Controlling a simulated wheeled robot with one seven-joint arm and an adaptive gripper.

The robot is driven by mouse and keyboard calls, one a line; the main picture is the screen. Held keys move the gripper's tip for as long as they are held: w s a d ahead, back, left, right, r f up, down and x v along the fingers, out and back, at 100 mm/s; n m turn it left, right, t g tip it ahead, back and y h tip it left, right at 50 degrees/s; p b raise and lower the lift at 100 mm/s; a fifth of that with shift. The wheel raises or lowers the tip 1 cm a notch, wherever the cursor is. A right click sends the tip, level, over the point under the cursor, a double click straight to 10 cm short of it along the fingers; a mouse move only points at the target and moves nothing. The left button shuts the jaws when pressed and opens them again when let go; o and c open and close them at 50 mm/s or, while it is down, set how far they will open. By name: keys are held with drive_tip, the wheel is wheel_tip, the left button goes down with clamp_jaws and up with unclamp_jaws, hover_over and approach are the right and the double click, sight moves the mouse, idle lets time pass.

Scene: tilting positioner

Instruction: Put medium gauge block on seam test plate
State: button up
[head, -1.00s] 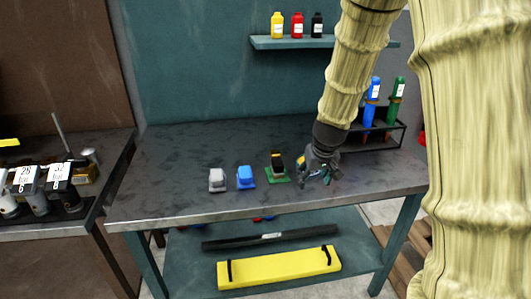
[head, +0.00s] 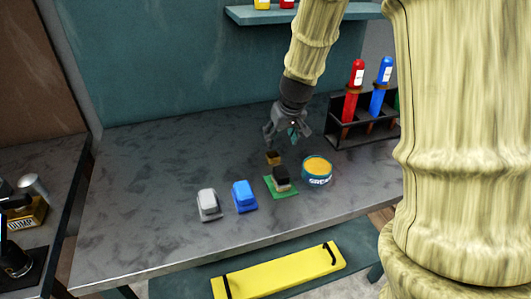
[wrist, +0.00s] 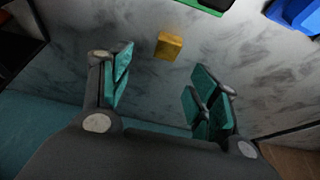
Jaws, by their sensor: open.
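A small brass-coloured block (head: 273,158), which looks like the gauge block, sits on the grey bench behind a green plate. It also shows in the wrist view (wrist: 169,46), just beyond and between my fingertips. The green plate (head: 287,194), perhaps the seam test plate, carries a dark block with a grey-brown top (head: 281,178). Its green edge shows at the top of the wrist view (wrist: 205,5). My gripper (head: 287,138) is open and empty, above and slightly behind the brass block. Its teal-padded fingers (wrist: 163,88) are apart and not touching the block.
A grey piece (head: 208,204) and a blue piece (head: 244,195) stand left of the green plate. A round tin with an orange top (head: 317,170) stands close on its right. A black rack (head: 350,130) with red and blue bottles is behind right. The bench's left side is clear.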

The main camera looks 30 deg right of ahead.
sight(272, 154)
drive_tip(key=x, duration=0.4)
drive_tip(key=shift+w+a+f, duration=0.25)
drive_tip(key=shift+w+f, duration=0.1)
drive_tip(key=shift+s+f+p, duration=0.15)
drive_tip(key=shift+s+p, duration=0.2)
drive_tip(key=x, duration=0.3)
drive_tip(key=shift+w+a+f+p, duration=0.2)
drive_tip(key=shift+w+p, duration=0.1)
drive_tip(key=shift+w, duration=0.2)
drive_tip(key=shift+d+f, duration=0.1)
drive_tip(key=shift+f, duration=0.3)
drive_tip(key=shift+w, duration=0.15)
clamp_jaws()
